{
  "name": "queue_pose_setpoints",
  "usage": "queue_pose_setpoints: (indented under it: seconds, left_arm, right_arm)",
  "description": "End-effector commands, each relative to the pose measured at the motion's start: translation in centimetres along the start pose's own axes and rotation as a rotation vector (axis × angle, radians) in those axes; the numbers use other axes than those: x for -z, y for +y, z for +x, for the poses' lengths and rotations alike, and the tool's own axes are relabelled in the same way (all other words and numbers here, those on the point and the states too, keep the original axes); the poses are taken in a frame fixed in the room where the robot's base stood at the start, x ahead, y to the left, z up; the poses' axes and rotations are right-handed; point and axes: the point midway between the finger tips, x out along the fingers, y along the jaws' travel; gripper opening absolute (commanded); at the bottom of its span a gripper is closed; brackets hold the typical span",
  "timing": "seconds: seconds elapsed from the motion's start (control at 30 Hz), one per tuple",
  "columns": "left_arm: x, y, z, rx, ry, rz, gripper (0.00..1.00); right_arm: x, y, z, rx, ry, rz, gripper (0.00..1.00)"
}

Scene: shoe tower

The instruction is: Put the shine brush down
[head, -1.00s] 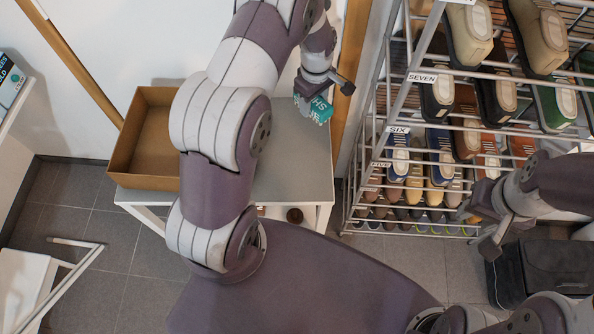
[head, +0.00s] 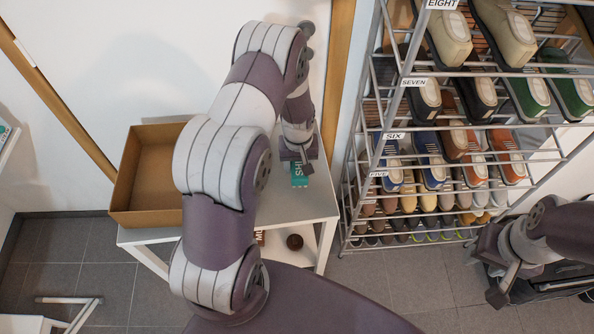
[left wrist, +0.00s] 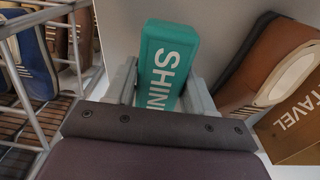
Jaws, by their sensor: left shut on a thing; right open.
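The teal shine brush (head: 299,174), with white lettering on it, is between the fingers of my left gripper (head: 296,166). It also shows in the left wrist view (left wrist: 168,62), where a finger lies on each side of it. The gripper is shut on it over the right part of the small table's pale top (head: 315,200). I cannot tell whether the brush touches the top. My right gripper (head: 499,279) is open and apart at the lower right, in front of the rack.
An open brown box (head: 130,190) stands on the table's left, partly hidden by my left arm. A metal shoe rack (head: 372,150) with several shoes stands to the right. A brown shoe (left wrist: 265,62) and a tan box with lettering (left wrist: 292,135) show in the wrist view.

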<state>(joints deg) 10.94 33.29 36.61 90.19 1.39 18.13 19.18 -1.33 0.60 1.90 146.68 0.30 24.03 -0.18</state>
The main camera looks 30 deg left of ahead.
Motion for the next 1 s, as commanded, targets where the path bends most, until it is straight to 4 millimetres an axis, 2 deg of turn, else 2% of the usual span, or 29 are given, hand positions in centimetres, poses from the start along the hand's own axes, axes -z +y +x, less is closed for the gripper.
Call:
queue_pose_setpoints:
  seconds: [0.1, 0.2, 0.3, 0.67, 0.7, 0.73, 0.77, 1.0]
  left_arm:
    - [0.0, -0.6, 1.2, 0.001, -0.003, 0.0, 0.2]
    - [-0.1, -0.7, 3.2, 0.001, -0.004, 0.001, 0.2]
    - [0.0, -0.6, 4.2, 0.0, 0.0, 0.0, 0.2]
    - [0.0, -0.6, 4.8, 0.0, 0.0, -0.001, 0.2]
    - [0.0, -0.6, 4.7, 0.0, 0.0, -0.001, 0.66]
    - [0.0, -0.6, 4.7, 0.0, 0.0, -0.001, 0.76]
    - [0.0, -0.6, 4.7, 0.0, 0.0, -0.001, 0.79]
    - [0.0, -0.6, 4.6, 0.0, 0.0, -0.001, 0.79]
  right_arm:
    - [0.0, 0.0, -0.2, 0.0, 0.0, 0.0, 0.43]
    - [0.0, 0.0, -0.4, 0.0, 0.0, 0.0, 0.43]
    - [0.1, 0.0, -0.4, 0.0, 0.0, 0.0, 0.43]
    - [0.0, 0.0, 0.0, 0.0, 0.0, 0.0, 0.43]
    - [0.0, 0.0, -0.1, 0.0, 0.0, 0.0, 0.43]
    - [0.0, 0.0, -0.2, 0.0, 0.0, 0.0, 0.43]
    - [0.0, 0.0, -0.2, 0.0, 0.0, 0.0, 0.43]
    - [0.0, 0.0, -0.2, 0.0, 0.0, 0.0, 0.43]
